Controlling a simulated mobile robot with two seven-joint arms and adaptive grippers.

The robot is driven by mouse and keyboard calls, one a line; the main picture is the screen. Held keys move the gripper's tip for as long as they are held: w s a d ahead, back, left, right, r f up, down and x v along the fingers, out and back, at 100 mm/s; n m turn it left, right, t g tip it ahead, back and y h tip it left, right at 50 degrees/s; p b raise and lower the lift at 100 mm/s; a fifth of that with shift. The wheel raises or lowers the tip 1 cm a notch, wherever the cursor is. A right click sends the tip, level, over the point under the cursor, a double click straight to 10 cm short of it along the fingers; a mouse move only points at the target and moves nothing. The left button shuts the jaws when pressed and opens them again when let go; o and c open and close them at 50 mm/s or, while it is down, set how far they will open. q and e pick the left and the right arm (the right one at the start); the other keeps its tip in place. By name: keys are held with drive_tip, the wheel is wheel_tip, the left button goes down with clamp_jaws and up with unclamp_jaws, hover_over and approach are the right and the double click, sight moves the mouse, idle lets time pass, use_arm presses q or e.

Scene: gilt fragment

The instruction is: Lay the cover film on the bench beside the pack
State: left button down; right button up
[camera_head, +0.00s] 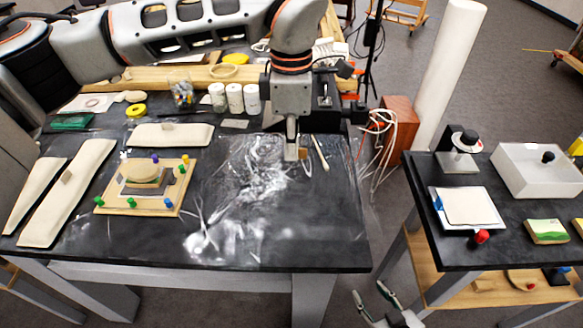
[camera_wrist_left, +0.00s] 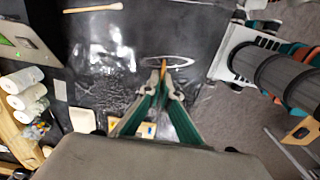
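The pack (camera_head: 147,175) is a layered stack on a wooden board (camera_head: 112,201) with coloured pegs, at the left of the black bench (camera_head: 120,243). The cover film (camera_head: 245,170) is clear and creased, with white glare, over the bench right of the board. My left gripper (camera_head: 297,154) is low over the bench's right part. Its fingertips, also in the left wrist view (camera_wrist_left: 163,74), are closed on a small brown tab that appears to belong to the film. Film contact with the bench is hard to judge. My right gripper (camera_head: 374,303) is open and empty below the bench's right side.
Cream pads (camera_head: 68,195) lie left of the board, another (camera_head: 172,135) behind it. White jars (camera_head: 235,98) stand at the back. A swab (camera_head: 320,152) lies right of my left gripper. A second black table (camera_head: 465,252) stands right, across a gap.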

sight(292, 170)
use_arm(q)
wheel_tip(292, 170, down, 3)
drive_tip(key=shift+r, duration=0.2)
wheel_tip(292, 170, down, 3)
drive_tip(key=shift+r, duration=0.1)
drive_tip(key=shift+f, duration=0.5)
drive_tip(key=shift+f, duration=0.45)
drive_tip(key=shift+f, duration=0.1)
